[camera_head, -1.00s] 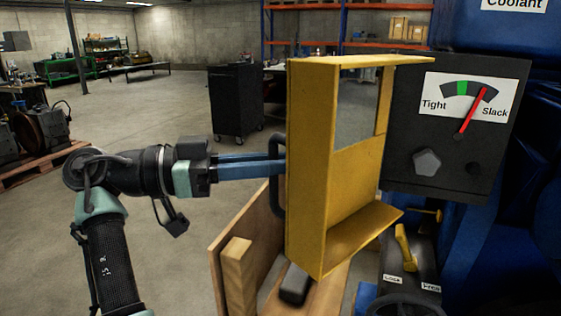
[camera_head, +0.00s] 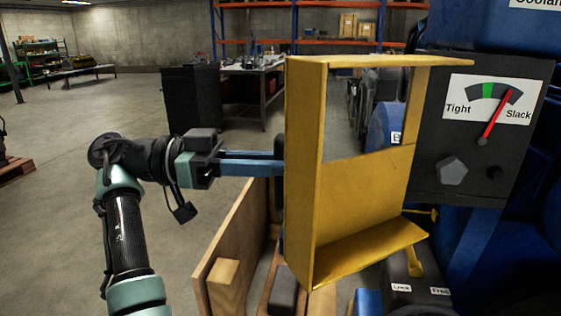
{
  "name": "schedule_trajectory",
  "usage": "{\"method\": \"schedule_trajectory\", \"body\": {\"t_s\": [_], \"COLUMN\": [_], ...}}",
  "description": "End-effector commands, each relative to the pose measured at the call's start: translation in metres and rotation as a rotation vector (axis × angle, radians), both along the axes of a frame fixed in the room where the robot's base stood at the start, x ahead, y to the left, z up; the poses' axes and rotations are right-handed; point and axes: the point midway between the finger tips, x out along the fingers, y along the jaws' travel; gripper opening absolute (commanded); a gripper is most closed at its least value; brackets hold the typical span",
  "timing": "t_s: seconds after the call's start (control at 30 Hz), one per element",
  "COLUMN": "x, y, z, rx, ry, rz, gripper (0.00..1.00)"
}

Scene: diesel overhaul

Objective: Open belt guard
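The yellow belt guard (camera_head: 365,195) stands swung out in the middle of the view, its hollow inner side and window opening facing me. Its dark handle (camera_head: 279,148) is on the outer left side and is mostly hidden. My gripper (camera_head: 280,163) comes in from the left, its long blue fingers close together at the handle. They appear shut on it, though the fingertips are partly hidden behind the guard's edge.
The tension gauge panel (camera_head: 470,150) on the blue engine is at right, its red needle toward Slack. A yellow lever (camera_head: 414,262) is below it. A wooden crate (camera_head: 232,245) stands beneath the guard. Open floor lies at left, with a dark cabinet (camera_head: 193,98) behind.

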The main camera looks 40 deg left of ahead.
Motion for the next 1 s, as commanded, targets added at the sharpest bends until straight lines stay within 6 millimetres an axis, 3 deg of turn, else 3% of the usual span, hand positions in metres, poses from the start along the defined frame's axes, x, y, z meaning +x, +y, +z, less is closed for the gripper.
{"method": "schedule_trajectory", "body": {"t_s": [0.33,0.37,0.5,0.8,1.0], "x": [0.001,0.001,0.001,-0.001,-0.013], "y": [-0.001,-0.002,-0.001,0.001,0.019], "z": [-0.002,-0.002,-0.001,-0.001,-0.001], "rx": [0.001,0.001,0.0,0.001,0.0], "ry": [0.004,0.004,0.003,0.002,0.003], "rz": [-0.004,-0.005,-0.004,-0.002,0.002], "gripper": [0.0,0.23,0.47,0.47,0.47]}}
